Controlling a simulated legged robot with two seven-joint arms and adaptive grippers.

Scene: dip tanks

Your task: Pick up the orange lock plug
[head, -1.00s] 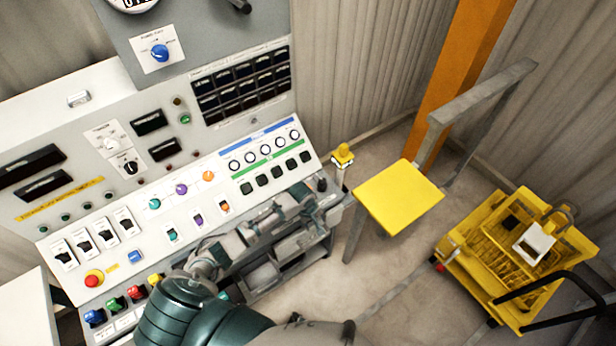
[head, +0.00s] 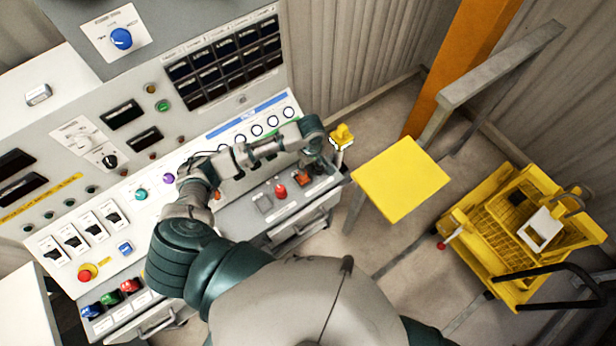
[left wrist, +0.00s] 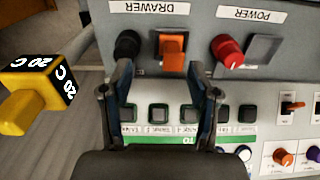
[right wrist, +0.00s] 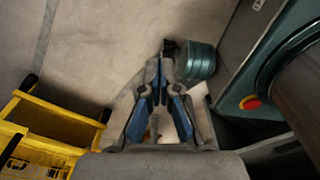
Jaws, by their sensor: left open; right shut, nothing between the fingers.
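The orange lock plug (left wrist: 172,52) looks like a blocky orange piece on the grey ledge, beside the DRAWER label. In the head view the orange piece (head: 303,179) sits near the ledge's right end, below my left forearm. In the left wrist view my left gripper (left wrist: 161,75) is open and empty. Its fingers point toward the plug, which shows between and just beyond the fingertips, apart from them. The head view does not show its fingers clearly. My right gripper (right wrist: 160,68) is shut and empty over the floor; it is outside the head view.
A red knob (left wrist: 228,50) and a black knob (left wrist: 128,46) flank the plug. A yellow 20 C block (left wrist: 38,90) stands past the console's end. A yellow stool (head: 400,178) and a yellow cart (head: 470,218) stand to the right, with floor between.

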